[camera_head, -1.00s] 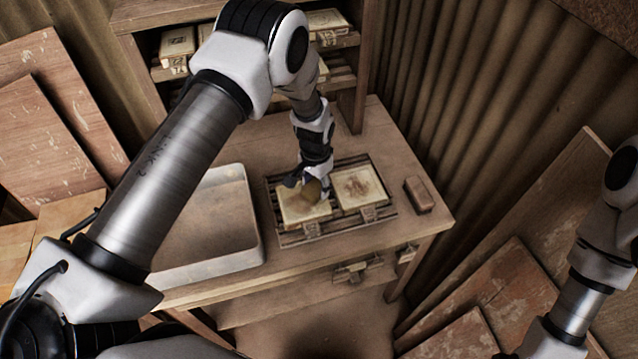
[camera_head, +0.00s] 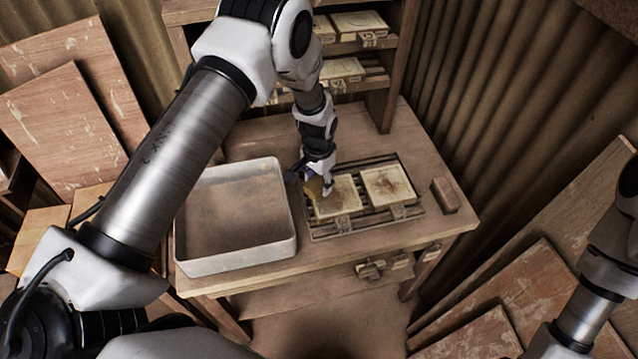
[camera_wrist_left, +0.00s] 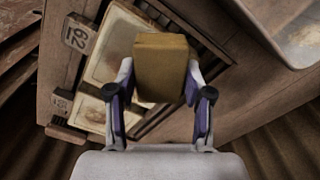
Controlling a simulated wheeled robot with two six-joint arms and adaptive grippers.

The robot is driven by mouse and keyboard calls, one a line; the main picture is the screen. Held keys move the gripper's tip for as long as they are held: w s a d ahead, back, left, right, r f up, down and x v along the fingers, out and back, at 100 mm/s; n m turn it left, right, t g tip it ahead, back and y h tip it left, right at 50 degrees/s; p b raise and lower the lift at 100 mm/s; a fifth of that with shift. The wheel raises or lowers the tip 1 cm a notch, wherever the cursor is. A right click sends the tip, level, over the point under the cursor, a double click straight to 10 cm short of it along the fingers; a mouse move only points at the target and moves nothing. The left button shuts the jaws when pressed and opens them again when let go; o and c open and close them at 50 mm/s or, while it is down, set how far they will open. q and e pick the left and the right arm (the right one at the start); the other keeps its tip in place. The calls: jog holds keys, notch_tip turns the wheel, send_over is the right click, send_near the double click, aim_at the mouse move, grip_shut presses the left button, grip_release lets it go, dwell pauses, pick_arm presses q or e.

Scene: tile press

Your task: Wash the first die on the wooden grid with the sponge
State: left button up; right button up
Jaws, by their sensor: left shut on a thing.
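My left gripper (camera_head: 318,180) is shut on a yellow-brown block sponge (camera_wrist_left: 160,65). In the head view it is at the left edge of the left die, and the sponge (camera_head: 313,190) is partly hidden by the fingers. Whether it touches the die is hard to tell. The left die (camera_head: 338,199), a pale square plate, lies on the slatted wooden grid (camera_head: 365,222); it is mostly pale with faint marks. The right die (camera_head: 388,185) beside it has a brown stain. The wrist view shows the left die (camera_wrist_left: 115,40) with a "62" tag. My right gripper is out of view.
A large pale metal tray (camera_head: 238,258) stands left of the grid on the wooden table (camera_head: 445,228). A small brown block (camera_head: 446,195) lies to the right of the grid. A shelf (camera_head: 385,105) with more dies stands behind. Boards lean on both sides.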

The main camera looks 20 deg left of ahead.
aim_at(319, 182)
pick_arm(q)
jog(key=shift+d+r+p, duration=0.25)
jog(key=shift+r+p, duration=0.25)
jog(key=shift+r, duration=0.4)
jog(key=shift+a+r+p, duration=0.2)
jog(key=shift+r+p, duration=0.55)
jog(key=shift+r, duration=0.75)
jog(key=shift+d+r+p, duration=0.15)
jog(key=shift+r+p, duration=0.15)
jog(key=shift+p, duration=0.1)
